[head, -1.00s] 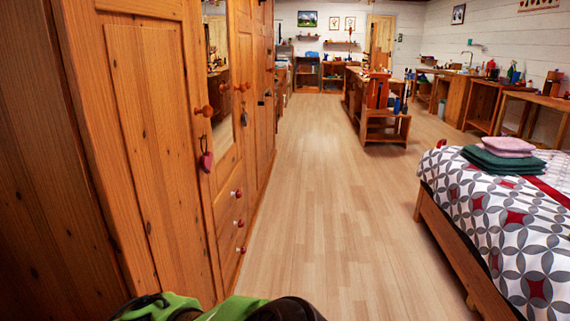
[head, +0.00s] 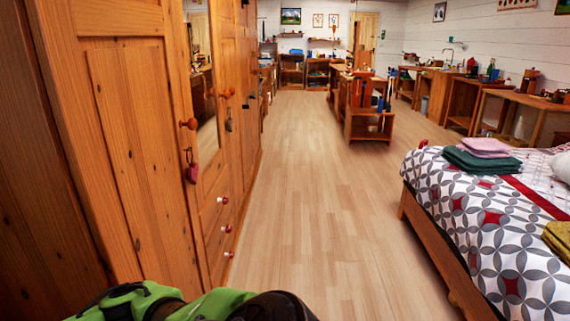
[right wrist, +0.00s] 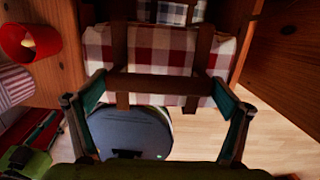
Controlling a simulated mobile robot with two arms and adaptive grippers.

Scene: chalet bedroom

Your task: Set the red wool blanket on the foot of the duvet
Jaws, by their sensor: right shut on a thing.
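The duvet (head: 478,228) on the bed at the right in the head view has grey circles and red diamonds. I cannot make out a red wool blanket for certain in any view. My left gripper is not in view.
Folded green (head: 480,161) and pink (head: 486,146) cloths lie on the bed, with a mustard cloth (head: 560,240) at the right edge. A wardrobe (head: 125,140) lines the left. The floor (head: 330,200) between is clear.

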